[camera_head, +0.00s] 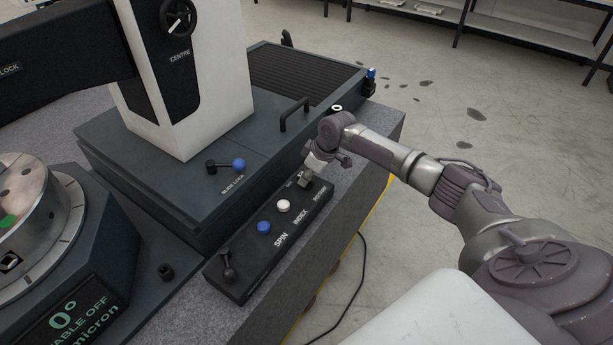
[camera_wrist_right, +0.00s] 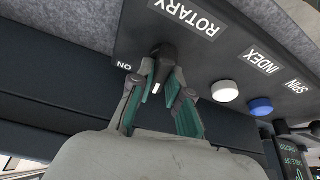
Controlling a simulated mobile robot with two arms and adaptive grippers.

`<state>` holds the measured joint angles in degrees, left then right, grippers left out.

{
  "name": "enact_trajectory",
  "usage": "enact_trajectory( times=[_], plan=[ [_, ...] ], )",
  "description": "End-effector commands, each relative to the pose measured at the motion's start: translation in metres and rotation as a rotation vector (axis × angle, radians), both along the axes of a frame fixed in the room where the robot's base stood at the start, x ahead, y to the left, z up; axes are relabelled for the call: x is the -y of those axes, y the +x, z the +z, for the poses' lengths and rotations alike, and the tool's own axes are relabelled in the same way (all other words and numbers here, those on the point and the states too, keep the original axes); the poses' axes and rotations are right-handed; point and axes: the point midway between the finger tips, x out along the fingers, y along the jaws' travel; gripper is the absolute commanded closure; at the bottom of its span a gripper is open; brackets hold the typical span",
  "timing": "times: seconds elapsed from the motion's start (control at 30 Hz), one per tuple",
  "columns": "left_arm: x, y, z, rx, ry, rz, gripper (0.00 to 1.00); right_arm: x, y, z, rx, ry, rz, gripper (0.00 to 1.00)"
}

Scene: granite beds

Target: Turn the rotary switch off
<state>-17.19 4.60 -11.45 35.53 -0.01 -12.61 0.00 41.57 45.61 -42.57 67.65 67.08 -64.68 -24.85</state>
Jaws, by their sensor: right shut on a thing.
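The rotary switch (camera_wrist_right: 166,62) is a small black knob with a white mark, beside the ROTARY label (camera_wrist_right: 196,17) in the right wrist view. An ON label (camera_wrist_right: 123,66) is printed to its left there. The white mark points down in the picture, toward my gripper. My right gripper (camera_wrist_right: 162,77) has its green-padded fingers on either side of the knob, closed on it. In the head view my right gripper (camera_head: 305,180) is at the far end of the black control panel (camera_head: 246,277) and largely hides the knob. My left gripper is not in view.
A white button (camera_head: 283,206) by INDEX, a blue button (camera_head: 263,228) by SPIN and a black lever (camera_head: 228,268) share the panel. The blue-knobbed slide lock lever (camera_head: 238,165) and a black handle (camera_head: 294,114) stand on the machine nearby. Open floor lies right.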

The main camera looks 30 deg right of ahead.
Motion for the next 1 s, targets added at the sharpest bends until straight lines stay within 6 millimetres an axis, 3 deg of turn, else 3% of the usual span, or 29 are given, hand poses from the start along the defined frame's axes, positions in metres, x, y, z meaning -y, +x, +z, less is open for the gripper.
enact_trajectory(
  times=[0.4,0.93,0.97,1.0],
  plan=[
    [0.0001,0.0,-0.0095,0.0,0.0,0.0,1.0,0.0,0.0002,-0.0006,0.0,0.0,0.178,1.0],
    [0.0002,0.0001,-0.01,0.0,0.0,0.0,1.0,-0.0003,0.0002,0.0002,0.001,-0.001,0.201,1.0],
    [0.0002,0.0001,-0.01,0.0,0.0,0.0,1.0,-0.0003,0.0002,0.0002,0.001,-0.001,0.201,0.79],
    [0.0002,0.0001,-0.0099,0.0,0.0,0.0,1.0,-0.0002,0.0001,0.0002,0.001,-0.001,0.201,0.72]
  ],
)
